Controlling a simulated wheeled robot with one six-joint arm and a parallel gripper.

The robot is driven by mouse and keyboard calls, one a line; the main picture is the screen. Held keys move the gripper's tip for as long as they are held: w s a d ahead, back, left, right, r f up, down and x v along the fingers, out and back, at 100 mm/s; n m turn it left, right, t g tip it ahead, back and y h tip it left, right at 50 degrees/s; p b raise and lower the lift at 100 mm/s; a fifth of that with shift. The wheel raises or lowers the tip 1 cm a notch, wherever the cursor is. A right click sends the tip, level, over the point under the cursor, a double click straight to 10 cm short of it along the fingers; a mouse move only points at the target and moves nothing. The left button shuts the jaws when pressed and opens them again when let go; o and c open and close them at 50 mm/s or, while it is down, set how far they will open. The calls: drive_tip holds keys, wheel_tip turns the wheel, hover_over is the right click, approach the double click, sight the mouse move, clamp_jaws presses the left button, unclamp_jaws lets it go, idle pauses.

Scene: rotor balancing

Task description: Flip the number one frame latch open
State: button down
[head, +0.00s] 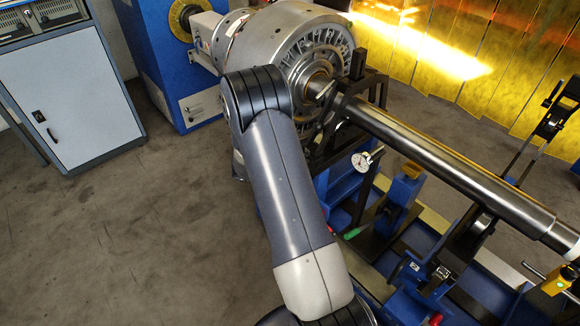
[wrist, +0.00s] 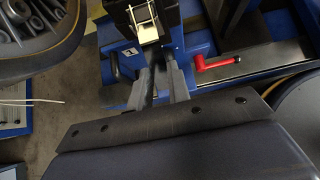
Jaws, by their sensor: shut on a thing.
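In the wrist view, my gripper (wrist: 158,74) points at the foot of a dark frame post. Its two grey fingers are closed on a narrow dark piece, which looks like the lever of the frame latch. A pale metal latch plate (wrist: 144,24) sits on the post just beyond the fingertips. The fingers hide much of the held piece, and I cannot read a number on it. In the head view, my arm covers this spot and my gripper is out of sight.
A red crank handle (wrist: 215,62) lies right of the fingers, and a black handle (wrist: 113,66) stands close on the left. The big rotor (head: 285,40) and its long shaft (head: 450,165) lie across the blue stand. A grey cabinet (head: 70,100) stands left; open floor (head: 150,240) lies before it.

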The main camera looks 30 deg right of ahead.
drive_tip(key=shift+r+g+y+p, duration=0.3)
drive_tip(key=shift+r+y+p, duration=1.7)
drive_tip(key=shift+p, duration=4.75)
drive_tip(key=y+p, duration=0.2)
drive_tip(key=p, duration=0.4)
drive_tip(key=shift+d+r, duration=0.1)
drive_tip(key=shift+d, duration=0.1)
drive_tip(key=shift+y+p, duration=0.4)
drive_tip(key=shift+p, duration=0.1)
drive_tip(key=shift+y+p, duration=0.3)
drive_tip(key=shift+p, duration=0.4)
drive_tip(key=c, duration=1.3)
unclamp_jaws()
